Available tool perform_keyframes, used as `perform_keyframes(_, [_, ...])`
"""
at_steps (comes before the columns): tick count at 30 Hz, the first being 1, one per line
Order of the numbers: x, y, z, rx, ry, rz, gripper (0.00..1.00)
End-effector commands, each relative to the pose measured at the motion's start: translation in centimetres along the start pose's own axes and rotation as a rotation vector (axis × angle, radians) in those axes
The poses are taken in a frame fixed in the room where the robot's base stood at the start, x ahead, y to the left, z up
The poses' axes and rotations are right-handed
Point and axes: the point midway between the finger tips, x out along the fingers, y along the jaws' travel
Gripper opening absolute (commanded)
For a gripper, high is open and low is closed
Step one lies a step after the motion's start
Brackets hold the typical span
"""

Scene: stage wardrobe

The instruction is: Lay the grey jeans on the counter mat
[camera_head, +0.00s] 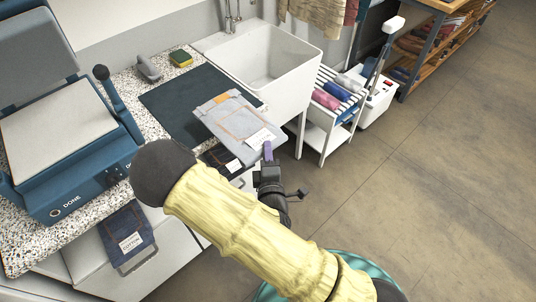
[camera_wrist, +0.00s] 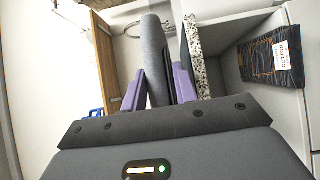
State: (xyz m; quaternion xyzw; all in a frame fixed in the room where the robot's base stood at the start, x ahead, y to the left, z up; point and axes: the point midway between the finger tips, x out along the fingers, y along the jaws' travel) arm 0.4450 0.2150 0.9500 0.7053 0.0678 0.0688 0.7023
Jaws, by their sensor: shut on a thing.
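The folded grey jeans (camera_head: 232,116), with orange stitching and a white label, are held flat at the counter's front edge in the head view. My gripper (camera_head: 267,153) is shut on their near edge. In the wrist view, its purple fingers (camera_wrist: 160,88) have the grey jeans (camera_wrist: 153,50) between them, seen edge-on. The dark counter mat (camera_head: 170,98) lies on the speckled counter. The jeans overlap its right part in the picture and reach out past the counter's front. I cannot tell whether they touch the mat.
A blue press (camera_head: 75,140) stands left on the counter. A sponge (camera_head: 181,58) and a grey object (camera_head: 149,68) lie behind the mat. A white sink (camera_head: 268,65) is close on the right. Dark jeans (camera_wrist: 272,55) are below the counter. The mat's left part is clear.

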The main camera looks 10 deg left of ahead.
Motion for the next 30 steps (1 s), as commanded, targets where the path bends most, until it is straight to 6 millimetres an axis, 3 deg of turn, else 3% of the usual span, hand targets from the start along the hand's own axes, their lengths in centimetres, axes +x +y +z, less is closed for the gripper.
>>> perform_keyframes(8, [0.8, -0.1, -0.6, 0.002, 0.0, 0.004, 0.0])
perform_keyframes(30, [5.5, 0.1, -4.3, 0.003, 0.0, 0.004, 0.0])
